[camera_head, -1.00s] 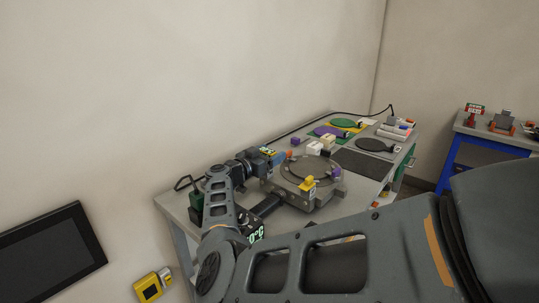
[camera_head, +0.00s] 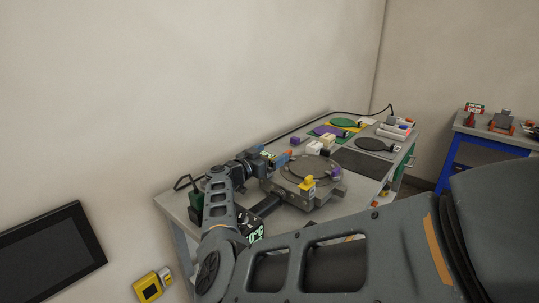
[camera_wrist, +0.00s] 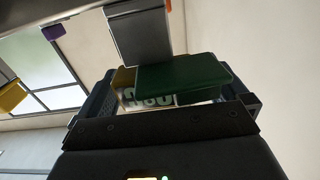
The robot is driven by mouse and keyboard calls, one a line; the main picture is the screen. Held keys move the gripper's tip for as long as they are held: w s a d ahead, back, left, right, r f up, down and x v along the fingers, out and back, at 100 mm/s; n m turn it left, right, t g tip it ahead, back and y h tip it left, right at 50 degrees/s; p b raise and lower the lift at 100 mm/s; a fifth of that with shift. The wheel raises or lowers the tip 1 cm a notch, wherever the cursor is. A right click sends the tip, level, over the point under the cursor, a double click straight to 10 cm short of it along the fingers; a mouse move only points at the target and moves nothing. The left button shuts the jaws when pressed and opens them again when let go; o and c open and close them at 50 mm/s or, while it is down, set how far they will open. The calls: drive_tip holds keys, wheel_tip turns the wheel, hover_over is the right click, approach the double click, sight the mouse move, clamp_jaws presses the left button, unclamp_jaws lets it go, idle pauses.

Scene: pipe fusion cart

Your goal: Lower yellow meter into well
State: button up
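My gripper (camera_head: 276,157) is over the back left of the cart, at the far end of my arm. In the wrist view its two dark fingers (camera_wrist: 175,100) stand either side of a yellow-edged body with large pale digits, which I take as the yellow meter (camera_wrist: 150,98). A green block (camera_wrist: 185,78) and a grey post (camera_wrist: 140,38) cover part of it. I cannot make out the well or the finger contact.
A grey round-topped fixture (camera_head: 300,171) with a yellow block (camera_head: 306,182) and a purple block (camera_head: 335,172) stands close by. White blocks (camera_head: 318,146) and coloured round pads (camera_head: 328,131) lie behind. A black mat (camera_head: 362,163) is bare. A yellow device (camera_head: 150,288) is at lower left.

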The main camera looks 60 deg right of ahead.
drive_tip(key=shift+r, duration=0.45)
wheel_tip(320, 180, up, 3)
drive_tip(key=shift+f, duration=0.1)
drive_tip(key=s+d+r, duration=0.5)
drive_tip(key=s+r, duration=0.2)
drive_tip(key=s, duration=0.3)
drive_tip(key=shift+s, duration=0.2)
drive_tip(key=shift+d+r, duration=0.1)
